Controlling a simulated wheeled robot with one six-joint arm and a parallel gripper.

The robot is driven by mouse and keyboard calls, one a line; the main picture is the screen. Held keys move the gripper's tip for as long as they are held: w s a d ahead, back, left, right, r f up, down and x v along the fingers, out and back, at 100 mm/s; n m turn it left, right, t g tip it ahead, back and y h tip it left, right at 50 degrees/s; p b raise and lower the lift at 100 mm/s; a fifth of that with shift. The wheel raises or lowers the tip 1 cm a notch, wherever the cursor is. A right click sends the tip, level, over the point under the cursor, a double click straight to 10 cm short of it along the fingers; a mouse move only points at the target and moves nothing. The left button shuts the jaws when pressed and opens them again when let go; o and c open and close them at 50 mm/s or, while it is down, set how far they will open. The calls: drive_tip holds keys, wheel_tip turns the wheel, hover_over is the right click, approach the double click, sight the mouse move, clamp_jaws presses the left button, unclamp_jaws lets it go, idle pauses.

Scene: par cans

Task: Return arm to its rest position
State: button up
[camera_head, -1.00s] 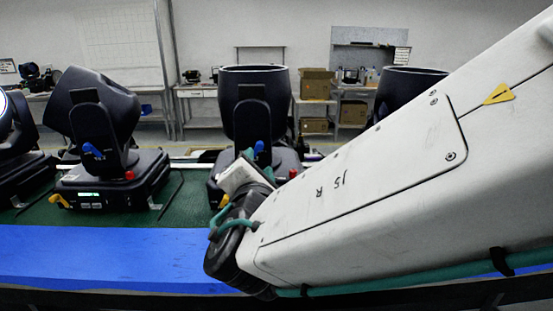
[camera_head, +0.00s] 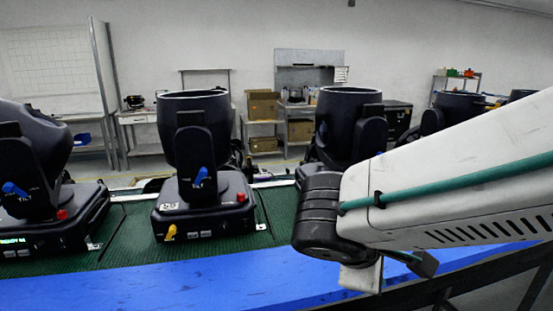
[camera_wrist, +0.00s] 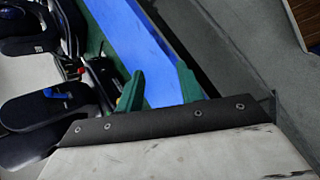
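My arm (camera_head: 460,180) reaches in from the right edge of the head view. Its dark joint (camera_head: 318,210) is in front of the blue front strip and partly covers a par can (camera_head: 350,120) behind it. My gripper cannot be made out clearly in the head view. In the wrist view my gripper (camera_wrist: 160,68) shows two green fingers standing apart, with nothing between them. The blue strip (camera_wrist: 130,35) lies beyond the fingers, and dark par can parts (camera_wrist: 45,110) are at the left.
Dark par cans stand on a green bench surface (camera_head: 130,235), including one at centre left (camera_head: 196,140) and one at the left edge (camera_head: 35,150). A blue strip (camera_head: 170,285) runs along the front. Shelves with cardboard boxes (camera_head: 263,106) stand behind. Grey floor (camera_wrist: 225,60) is clear beside the bench.

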drive_tip(key=s+d+r+m+g+y, duration=0.1)
drive_tip(key=s+d+m+g+y, duration=0.3)
drive_tip(key=s+d+m, duration=0.6)
drive_tip(key=shift+s+r+m+y, duration=0.25)
drive_tip(key=shift+s+m+y, duration=0.9)
drive_tip(key=shift+m+y, duration=0.2)
